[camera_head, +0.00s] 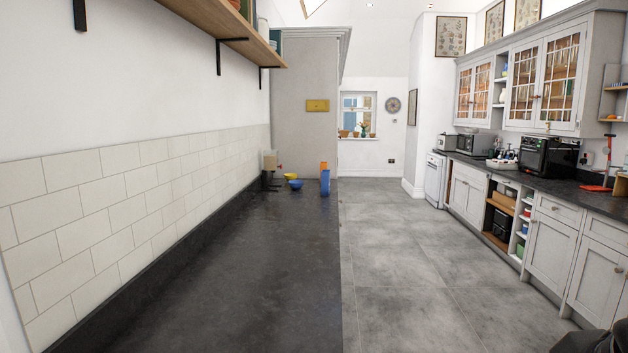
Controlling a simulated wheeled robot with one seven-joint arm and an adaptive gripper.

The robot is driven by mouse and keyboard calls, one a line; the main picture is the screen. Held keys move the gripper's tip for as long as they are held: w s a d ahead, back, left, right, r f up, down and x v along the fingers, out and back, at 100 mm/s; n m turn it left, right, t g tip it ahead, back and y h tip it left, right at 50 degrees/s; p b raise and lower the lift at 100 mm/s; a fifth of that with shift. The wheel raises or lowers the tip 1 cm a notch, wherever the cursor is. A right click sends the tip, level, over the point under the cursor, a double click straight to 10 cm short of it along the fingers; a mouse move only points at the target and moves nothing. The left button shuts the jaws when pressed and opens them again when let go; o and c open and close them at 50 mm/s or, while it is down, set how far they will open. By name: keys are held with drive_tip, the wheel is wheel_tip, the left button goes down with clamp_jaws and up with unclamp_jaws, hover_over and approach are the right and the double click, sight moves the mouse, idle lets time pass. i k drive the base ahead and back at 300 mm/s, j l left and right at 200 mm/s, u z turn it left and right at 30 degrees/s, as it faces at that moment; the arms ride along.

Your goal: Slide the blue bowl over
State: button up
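The small blue bowl (295,185) sits upright near the far end of the long dark counter (250,270), in the camera_head view. A yellow bowl or similar yellow item (290,176) is just behind it. A blue upright item (325,186) stands to its right, apart from it, near the counter's right edge. My gripper is not in view, and nothing shows touching the blue bowl.
An orange item (323,167) shows behind the blue upright item. A coffee-maker-like thing (270,165) stands by the tiled wall, left of the bowl. A wooden shelf (222,22) overhangs on the left. The near counter and grey floor (415,260) are clear.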

sight(296, 185)
drive_tip(key=i+l+z, duration=0.2)
drive_tip(key=i+l, duration=0.2)
drive_tip(key=i+l+z, duration=0.2)
drive_tip(key=i+l, duration=0.15)
drive_tip(key=i+l+z, duration=0.2)
drive_tip(key=i, duration=0.35)
drive_tip(key=i+u, duration=0.3)
drive_tip(key=i, duration=0.55)
drive_tip(key=i+l+u, duration=0.25)
drive_tip(key=i, duration=2.45)
drive_tip(key=i+u, duration=0.4)
drive_tip(key=i+l+u, duration=0.2)
drive_tip(key=i+u, duration=0.15)
drive_tip(key=i+l+u, duration=1.3)
drive_tip(key=l+u, duration=0.2)
drive_tip(key=l, duration=0.15)
drive_tip(key=i+l+u, duration=0.15)
drive_tip(key=l+u, duration=0.25)
drive_tip(key=l, duration=0.2)
drive_tip(key=l+u, duration=0.35)
drive_tip(key=l, duration=0.25)
